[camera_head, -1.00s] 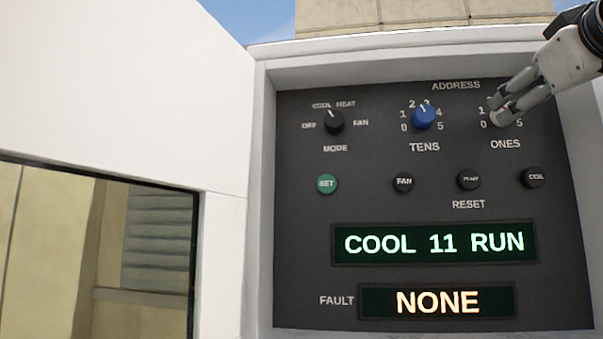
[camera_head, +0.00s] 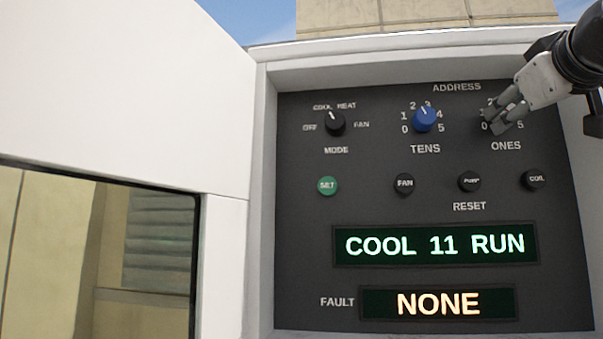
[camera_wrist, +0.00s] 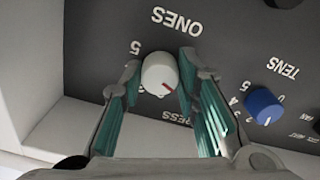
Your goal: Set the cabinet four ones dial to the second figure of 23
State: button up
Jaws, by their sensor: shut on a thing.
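The ones dial (camera_wrist: 158,74) is a pale round knob with a red pointer mark, under the word ONES. In the wrist view its mark points to the lower right, and the figures there are hidden behind a finger. My gripper (camera_wrist: 159,62) has its green-lined fingers on either side of the knob and is shut on it. In the head view my gripper (camera_head: 499,116) covers the dial and some of its figures. The display (camera_head: 435,244) reads COOL 11 RUN.
The black mode dial (camera_head: 335,122) is farther left. A row of buttons, including green SET (camera_head: 327,185), is below. The open cabinet door (camera_head: 130,95) stands at left.

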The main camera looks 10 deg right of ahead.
jog(key=shift+m, duration=0.3)
jog(key=shift+a+r+m+p, duration=0.15)
jog(key=shift+m+p, duration=0.35)
jog(key=shift+m, duration=3.75)
jog(key=shift+a+r+m+p, duration=0.1)
jog(key=shift+m+p, duration=0.35)
jog(key=shift+m, duration=3.8)
jog(key=o, duration=1.2)
jog(key=shift+c, duration=0.2)
jog(key=v, duration=1.2)
